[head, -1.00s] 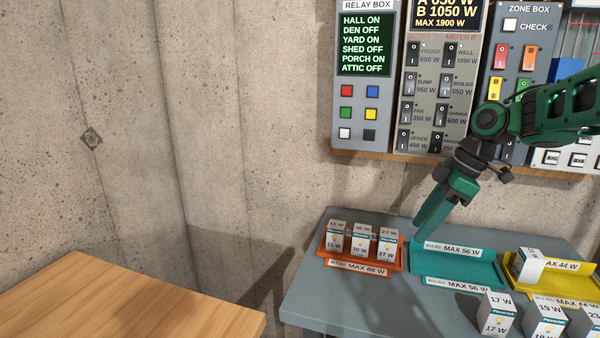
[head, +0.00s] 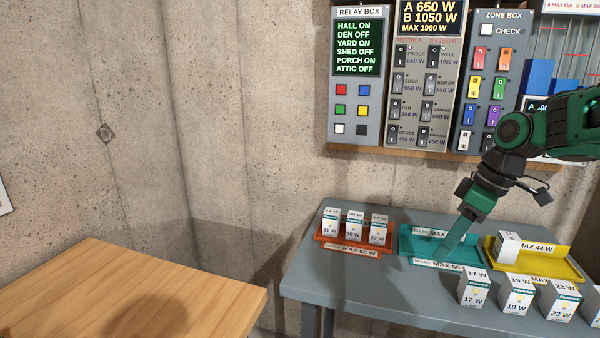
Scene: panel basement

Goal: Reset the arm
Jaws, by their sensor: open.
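My arm comes in from the right side of the head view. My green gripper (head: 455,238) points down and left, with its fingertips over or in the teal tray (head: 414,244), partly covering that tray's label. The jaws are open, and I see no box between them. The gap between the fingers is hard to see from this side. The teal tray looks empty where it shows.
Wall panels (head: 415,80) hang behind. A wooden table (head: 120,295) is at left.

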